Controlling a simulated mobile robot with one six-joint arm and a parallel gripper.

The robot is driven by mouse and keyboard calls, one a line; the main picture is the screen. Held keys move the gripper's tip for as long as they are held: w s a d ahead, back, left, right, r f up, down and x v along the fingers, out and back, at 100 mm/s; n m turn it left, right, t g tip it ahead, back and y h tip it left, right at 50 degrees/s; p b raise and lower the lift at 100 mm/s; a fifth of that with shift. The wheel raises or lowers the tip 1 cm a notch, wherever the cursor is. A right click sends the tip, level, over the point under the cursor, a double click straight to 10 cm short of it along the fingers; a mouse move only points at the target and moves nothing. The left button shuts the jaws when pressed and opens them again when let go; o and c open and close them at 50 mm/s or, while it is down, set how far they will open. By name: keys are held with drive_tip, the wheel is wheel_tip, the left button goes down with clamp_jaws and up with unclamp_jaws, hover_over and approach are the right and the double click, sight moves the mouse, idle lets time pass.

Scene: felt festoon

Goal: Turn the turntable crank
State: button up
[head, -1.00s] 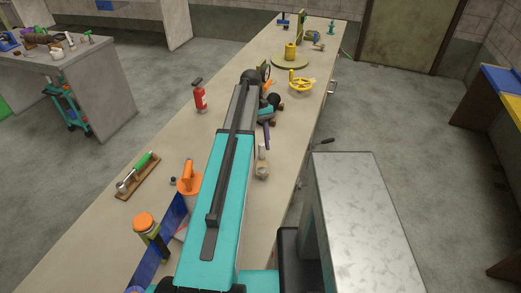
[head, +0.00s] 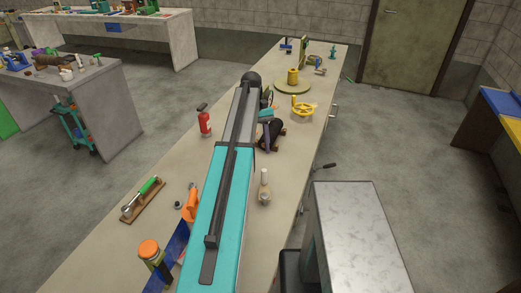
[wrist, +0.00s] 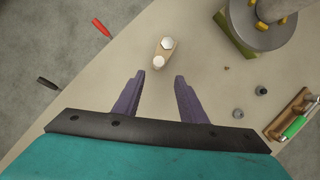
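The turntable (head: 292,87), a flat olive disc with a yellow cylinder (head: 293,75) on it, stands toward the far end of the long bench in the head view. A small crank-like part (head: 320,72) sits just to its right, but I cannot tell whether it joins the turntable. My gripper is mostly hidden by my arm in the head view, short of the turntable. In the wrist view my gripper (wrist: 158,82) is open, with two purple fingers apart and nothing between them. The turntable is not recognisable in the wrist view.
A yellow handwheel (head: 303,108) stands nearer than the turntable. A red extinguisher (head: 204,121) stands left of my arm. A wooden piece with pale knobs (wrist: 165,50) lies beyond my fingertips in the wrist view. A dark handle (head: 324,166) juts past the bench's right edge.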

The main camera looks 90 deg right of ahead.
drive_tip(key=shift+p+v, duration=0.3)
drive_tip(key=shift+v, duration=0.45)
drive_tip(key=w+d+f+g+h+b, duration=0.2)
drive_tip(key=w+d+f+h, duration=0.1)
drive_tip(key=w+f, duration=0.2)
wheel_tip(320, 180, up, 5)
drive_tip(key=m+t+h+p, duration=0.1)
drive_tip(key=m+t, duration=0.2)
drive_tip(key=m, duration=0.6)
hover_over(264, 177)
drive_tip(key=d, duration=0.2)
drive_tip(key=shift+w+a, duration=0.2)
drive_tip(key=shift+a, duration=0.05)
drive_tip(key=shift+s+a+r+m, duration=0.15)
drive_tip(key=shift+s+r+m, duration=0.15)
drive_tip(key=shift+m, duration=0.2)
drive_tip(key=shift+f, duration=0.1)
drive_tip(key=shift+w+f+b, duration=0.1)
drive_tip(key=shift+f+b, duration=4.55)
drive_tip(key=shift+f, duration=2.2)
